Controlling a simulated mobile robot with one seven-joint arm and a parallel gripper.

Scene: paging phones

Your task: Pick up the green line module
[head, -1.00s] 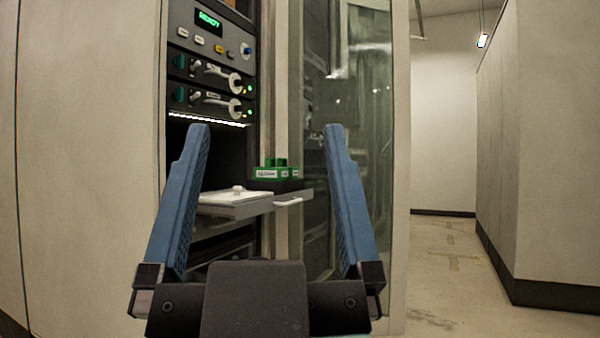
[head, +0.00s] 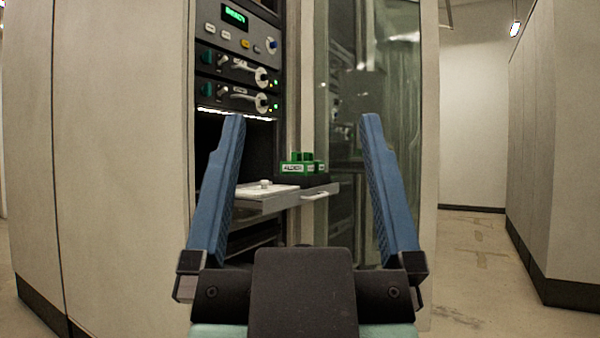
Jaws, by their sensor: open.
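The green line module (head: 291,168) is a small green block with a white label. It sits in a dark holder at the right end of a pulled-out shelf (head: 285,201) in the rack. More green pieces show right beside and behind it, and I cannot tell whether they are separate modules. My gripper (head: 302,120) is open and empty. Its two blue fingers stand left and right of the module in the picture, nearer to the camera and not touching it.
The rack's panel (head: 238,30) has a green display, and two units with handles sit under it. A white piece with a knob (head: 265,187) lies on the shelf. A glass door (head: 370,130) stands open at the right. The aisle floor (head: 470,270) is clear.

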